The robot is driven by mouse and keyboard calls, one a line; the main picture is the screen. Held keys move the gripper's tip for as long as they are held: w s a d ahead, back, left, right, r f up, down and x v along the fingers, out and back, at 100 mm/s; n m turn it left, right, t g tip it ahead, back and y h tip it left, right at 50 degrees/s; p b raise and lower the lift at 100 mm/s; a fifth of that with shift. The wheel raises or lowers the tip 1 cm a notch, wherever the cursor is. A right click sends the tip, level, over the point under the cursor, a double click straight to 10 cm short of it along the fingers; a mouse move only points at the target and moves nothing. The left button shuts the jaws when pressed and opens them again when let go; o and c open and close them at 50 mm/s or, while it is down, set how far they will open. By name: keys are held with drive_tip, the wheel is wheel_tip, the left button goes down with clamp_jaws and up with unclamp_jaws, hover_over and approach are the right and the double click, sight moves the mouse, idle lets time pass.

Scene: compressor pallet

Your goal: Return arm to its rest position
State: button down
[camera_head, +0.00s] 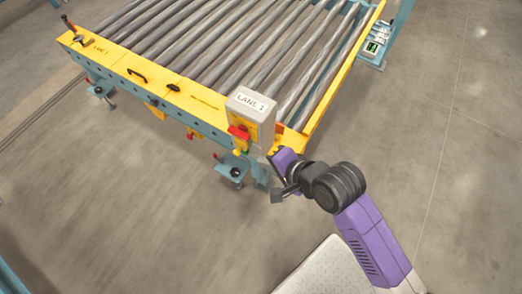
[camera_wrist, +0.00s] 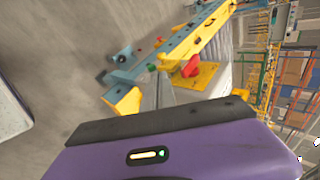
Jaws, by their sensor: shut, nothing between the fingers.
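My arm reaches up from the lower right of the head view, purple with a dark joint. My gripper (camera_head: 278,194) is at its end, small and partly hidden by my wrist. It is shut and empty, just below and right of the near corner of the roller conveyor (camera_head: 165,86). Any gap between them is hard to judge. In the wrist view my gripper (camera_wrist: 158,92) is a grey tip beyond my purple hand. The conveyor's blue-grey frame (camera_wrist: 190,42) lies beyond it.
The grey LANE 1 control box (camera_head: 251,103) with a red switch (camera_head: 239,133) stands at the conveyor's near corner, close to my gripper. A blue-grey foot (camera_head: 232,170) sits below. Open concrete floor (camera_head: 130,210) lies left and right. Racking (camera_wrist: 290,70) shows in the wrist view.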

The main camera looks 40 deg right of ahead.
idle(0.3)
wheel_tip(320, 180, up, 9)
drive_tip(key=s+d+n+t+h, duration=0.2)
drive_tip(key=n+t, duration=0.3)
drive_tip(key=n, duration=0.4)
drive_tip(key=s+a+r+n, duration=0.1)
drive_tip(key=s+n, duration=0.1)
drive_tip(key=s, duration=0.4)
drive_tip(key=s+a+r+n+y, duration=0.1)
drive_tip(key=s+a+n, duration=0.1)
drive_tip(key=s, duration=0.4)
drive_tip(key=s+a+r+n, duration=0.1)
drive_tip(key=s+r+n, duration=0.1)
drive_tip(key=s+n, duration=0.2)
drive_tip(key=shift+s+a+t, duration=0.15)
drive_tip(key=shift+s+t, duration=0.15)
drive_tip(key=shift+s, duration=0.65)
drive_tip(key=c, duration=2.1)
unclamp_jaws()
